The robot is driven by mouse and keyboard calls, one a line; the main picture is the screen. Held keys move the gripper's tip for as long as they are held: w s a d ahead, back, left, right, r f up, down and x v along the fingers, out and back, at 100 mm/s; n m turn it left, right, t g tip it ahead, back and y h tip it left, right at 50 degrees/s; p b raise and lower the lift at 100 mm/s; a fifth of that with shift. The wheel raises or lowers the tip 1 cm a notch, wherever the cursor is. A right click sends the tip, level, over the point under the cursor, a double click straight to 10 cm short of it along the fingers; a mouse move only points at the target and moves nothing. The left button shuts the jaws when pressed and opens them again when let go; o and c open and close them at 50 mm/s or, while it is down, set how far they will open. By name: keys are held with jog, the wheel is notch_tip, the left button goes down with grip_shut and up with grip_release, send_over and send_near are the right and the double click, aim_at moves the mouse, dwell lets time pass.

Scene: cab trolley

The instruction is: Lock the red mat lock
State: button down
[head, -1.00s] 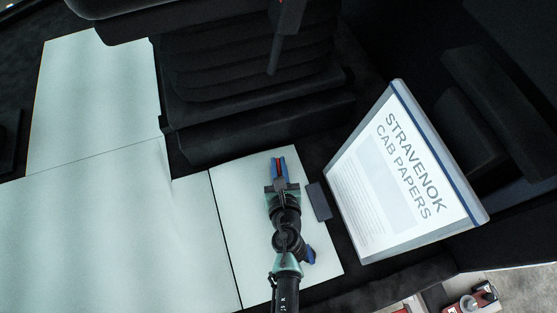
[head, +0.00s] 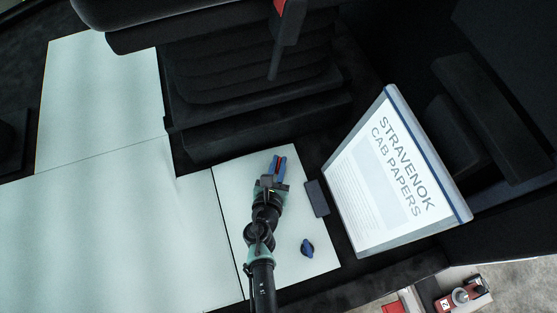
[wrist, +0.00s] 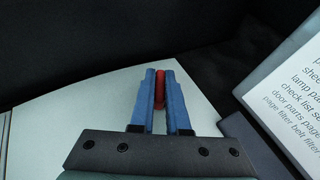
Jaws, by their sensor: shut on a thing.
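My gripper (head: 278,162) has blue fingers and points toward the seat base, over the far part of the small pale mat (head: 233,215). In the wrist view, my gripper (wrist: 161,74) is shut on the red mat lock (wrist: 160,88), a narrow red piece showing between the fingers. The fingers hide most of the lock, so I cannot tell which way it is turned. A sliver of red also shows between the fingers in the head view.
A blue knob (head: 307,247) on a dark round base sits at the mat's near right. A dark block (head: 317,198) is by the right edge. The cab papers folder (head: 395,180) stands to the right. The dark seat base (head: 255,120) is beyond the mat. Larger pale mats (head: 100,230) lie left.

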jog(key=m+g+h, duration=0.1)
jog(key=m+h, duration=0.1)
jog(key=shift+a+h, duration=0.15)
jog(key=shift+h, duration=0.15)
jog(key=m+g+h+b, duration=0.1)
jog(key=m+h, duration=0.1)
jog(key=m+g+h+b, duration=0.1)
jog(key=m, duration=0.1)
jog(key=shift+w+f+h, duration=0.1)
jog(key=shift+f+h, duration=0.1)
jog(key=shift+h, duration=0.2)
jog(key=m+g+h+b, duration=0.3)
jog(key=m+g+b, duration=0.1)
jog(key=b, duration=0.1)
jog(key=shift+m+g, duration=0.3)
jog(key=shift+r+m+g+h+b, duration=0.1)
jog(key=shift+m+g+h+b, duration=0.4)
jog(key=shift+m+g+b, duration=0.4)
jog(key=shift+d+r, duration=0.1)
jog(key=shift+d, duration=0.1)
jog(key=c, duration=0.9)
grip_release()
jog(key=v, duration=1.3)
